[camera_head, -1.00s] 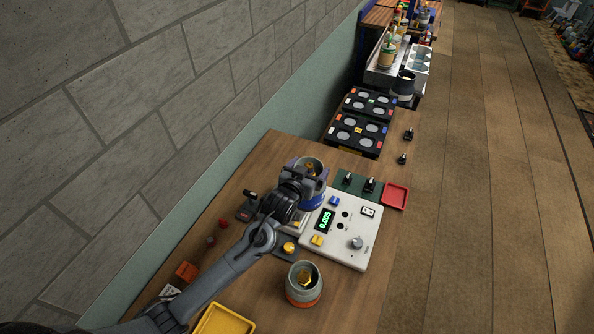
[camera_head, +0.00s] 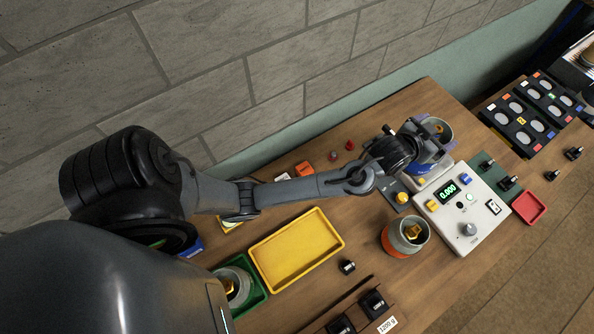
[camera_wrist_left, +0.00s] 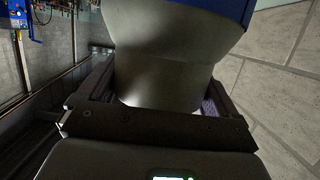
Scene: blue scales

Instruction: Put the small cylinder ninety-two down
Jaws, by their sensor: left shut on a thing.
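A grey cylinder with a blue band (camera_head: 444,137) and a brass-coloured piece in its top is in the head view, at the back left of the white scale (camera_head: 462,210). My left gripper (camera_head: 412,148) is shut on it. In the left wrist view its grey body (camera_wrist_left: 165,60) sits between the two fingers, with the blue band above. No number on it is readable. I cannot tell whether its base touches the scale's platform, which is mostly hidden by the gripper. The scale's display reads 0.000. My right gripper is not in view.
A grey cylinder with an orange base (camera_head: 393,247) stands before the scale. A yellow tray (camera_head: 297,250), a green tray (camera_head: 258,291) holding another cylinder, and a small black piece (camera_head: 347,267) are nearer. A red tray (camera_head: 529,207) lies right of the scale.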

